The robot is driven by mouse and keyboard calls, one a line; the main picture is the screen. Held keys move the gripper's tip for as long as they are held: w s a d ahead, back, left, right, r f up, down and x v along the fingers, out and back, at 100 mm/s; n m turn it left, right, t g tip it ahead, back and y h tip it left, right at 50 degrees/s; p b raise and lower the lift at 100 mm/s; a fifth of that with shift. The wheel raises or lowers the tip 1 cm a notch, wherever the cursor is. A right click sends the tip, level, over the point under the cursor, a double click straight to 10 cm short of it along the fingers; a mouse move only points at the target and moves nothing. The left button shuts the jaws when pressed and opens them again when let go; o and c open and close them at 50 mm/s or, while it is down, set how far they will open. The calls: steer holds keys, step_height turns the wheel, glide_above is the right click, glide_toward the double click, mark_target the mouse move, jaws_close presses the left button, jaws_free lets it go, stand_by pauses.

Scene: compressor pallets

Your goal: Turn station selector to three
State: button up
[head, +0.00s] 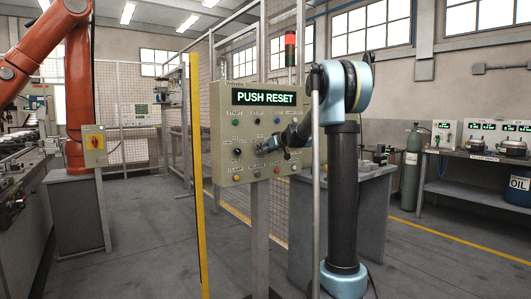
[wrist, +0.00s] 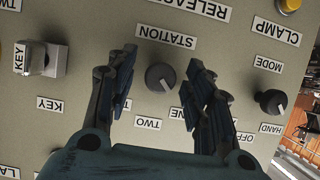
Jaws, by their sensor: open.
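The station selector is a round dark grey knob (wrist: 160,77) on the beige control panel (head: 222,107), in the middle of the wrist view, where the panel appears upside down. The STATION label (wrist: 166,38) is above it, with TWO (wrist: 148,123) below and ONE (wrist: 189,115) to the lower right. Its white mark points lower right, toward ONE. No THREE label is readable; the left finger covers that side. My gripper (wrist: 161,60) is open, with one finger on each side of the knob and visible gaps. In the head view my gripper (head: 271,146) is at the panel's face.
The MODE knob (wrist: 271,102) is close to the right finger. The KEY switch (wrist: 40,58) is at the left. A display (head: 264,97) reads PUSH RESET. A yellow post (head: 196,170) and mesh fence stand beside the panel. An orange robot arm (head: 76,90) is at the left.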

steer(key=c, duration=1)
steer(key=shift+d, duration=0.1)
steer(key=shift+c, duration=0.2)
steer(key=shift+w+d+f+m+g+y, duration=0.1)
steer(key=shift+m+g+y, duration=0.1)
steer(key=shift+m+y, duration=1.55)
steer(key=shift+d+f+m+g+y, duration=0.15)
steer(key=shift+m+y, duration=0.55)
steer(key=shift+m, duration=1.95)
steer(key=shift+w+f+m+g+y, duration=0.1)
steer(key=shift+m+g+y, duration=0.15)
steer(key=shift+m+y, duration=1.5)
steer(key=shift+s+m+h, duration=0.1)
steer(key=shift+m+h, duration=0.3)
steer(key=shift+m, duration=0.15)
